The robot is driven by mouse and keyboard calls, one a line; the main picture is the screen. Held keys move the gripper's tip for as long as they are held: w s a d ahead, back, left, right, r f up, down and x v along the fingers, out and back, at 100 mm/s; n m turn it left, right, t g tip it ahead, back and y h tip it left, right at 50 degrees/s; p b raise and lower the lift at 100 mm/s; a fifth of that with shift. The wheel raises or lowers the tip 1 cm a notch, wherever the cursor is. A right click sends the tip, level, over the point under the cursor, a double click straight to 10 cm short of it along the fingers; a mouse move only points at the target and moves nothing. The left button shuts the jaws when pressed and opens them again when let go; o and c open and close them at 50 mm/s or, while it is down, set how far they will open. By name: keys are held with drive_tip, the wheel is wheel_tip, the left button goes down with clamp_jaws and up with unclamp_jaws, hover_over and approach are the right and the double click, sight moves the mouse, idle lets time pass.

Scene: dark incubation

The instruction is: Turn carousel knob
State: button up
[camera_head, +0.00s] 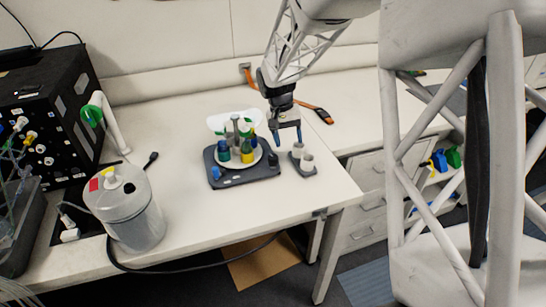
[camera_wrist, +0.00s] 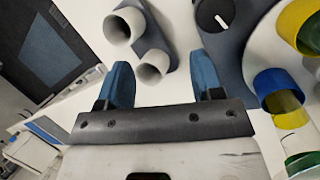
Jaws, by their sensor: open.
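The carousel has a dark base (camera_head: 245,180) and a round white plate carrying several blue, green and yellow-topped bottles, on the bench in the head view. A round black knob (camera_wrist: 211,16) with a white line sits on the dark base, at the top of the wrist view. The wrist view also shows part of the white plate (camera_wrist: 258,55), with yellow and blue containers at the right. My gripper (camera_head: 288,142) points down above the bench, right of the carousel. Its two blue fingers are apart and empty, and in the wrist view (camera_wrist: 164,82) the knob lies beyond the right finger, not between them.
A small grey holder with two pale cups (camera_head: 307,160) stands right of the carousel, close to my gripper. A grey lidded canister (camera_head: 130,210) and a black box (camera_head: 50,115) stand at the left. Bare bench lies in front of the carousel.

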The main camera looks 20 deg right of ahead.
sight(273, 157)
drive_tip(key=s+a+r+t, duration=0.2)
drive_tip(key=s+a+t, duration=0.3)
drive_tip(key=a+t, duration=0.2)
drive_tip(key=shift+r+t+h, duration=0.3)
drive_tip(key=shift+r+t, duration=0.1)
drive_tip(key=shift+t, duration=0.1)
drive_tip(key=shift+w, duration=0.1)
drive_tip(key=shift+x, duration=3.9)
drive_tip(key=shift+c, duration=0.3)
drive_tip(key=c, duration=0.9)
drive_tip(key=shift+o, duration=0.2)
